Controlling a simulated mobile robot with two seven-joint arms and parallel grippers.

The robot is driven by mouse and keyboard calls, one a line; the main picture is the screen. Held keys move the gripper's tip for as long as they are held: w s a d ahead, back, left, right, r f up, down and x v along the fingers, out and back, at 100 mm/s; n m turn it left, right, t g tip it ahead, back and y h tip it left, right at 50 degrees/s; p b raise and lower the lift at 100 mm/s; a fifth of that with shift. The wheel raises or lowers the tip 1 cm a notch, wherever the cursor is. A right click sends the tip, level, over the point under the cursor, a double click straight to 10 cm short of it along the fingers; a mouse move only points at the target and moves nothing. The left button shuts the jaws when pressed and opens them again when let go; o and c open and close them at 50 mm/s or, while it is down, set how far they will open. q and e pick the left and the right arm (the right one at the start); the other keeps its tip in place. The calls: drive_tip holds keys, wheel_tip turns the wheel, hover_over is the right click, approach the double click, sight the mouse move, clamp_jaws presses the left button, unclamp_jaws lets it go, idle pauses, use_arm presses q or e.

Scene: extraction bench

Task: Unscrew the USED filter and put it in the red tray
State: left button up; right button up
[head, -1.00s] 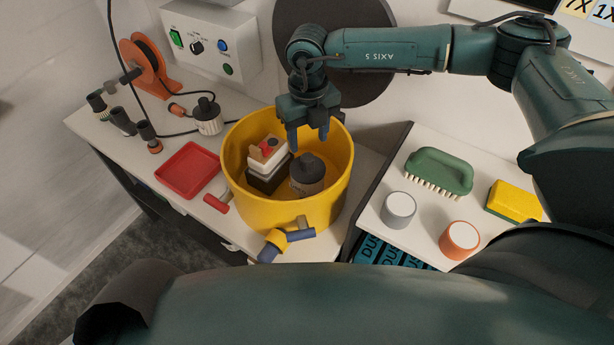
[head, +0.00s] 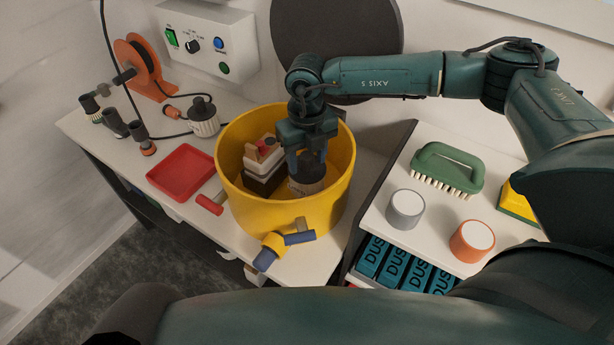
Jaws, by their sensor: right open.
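The yellow drum (head: 330,205) stands open on the bench. Inside it is a dark-capped cylinder with a pale band (head: 308,187), seemingly the filter; I cannot read a USED mark on it. My right gripper (head: 307,168) is inside the drum's mouth, pointing down, open, with its fingers at the cylinder's dark cap. The fingers partly hide the cap, and I cannot tell whether they touch it. The red tray (head: 181,172) lies empty on the bench, left of the drum. My left gripper is out of view.
A block-shaped unit (head: 262,165) stands beside the cylinder in the drum. A blue-and-yellow valve (head: 272,249) sticks out in front. A white ribbed, black-capped canister (head: 205,120) stands behind the tray. Right are a green brush (head: 446,166), a grey-sided pot (head: 405,209) and an orange-sided pot (head: 472,241).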

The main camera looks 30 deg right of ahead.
drive_tip(key=m, duration=0.5)
drive_tip(key=m+p, duration=0.1)
drive_tip(key=m, duration=0.2)
drive_tip(key=m+p, duration=0.1)
drive_tip(key=m, duration=0.3)
drive_tip(key=shift+r+m, duration=0.1)
drive_tip(key=shift+m, duration=1.3)
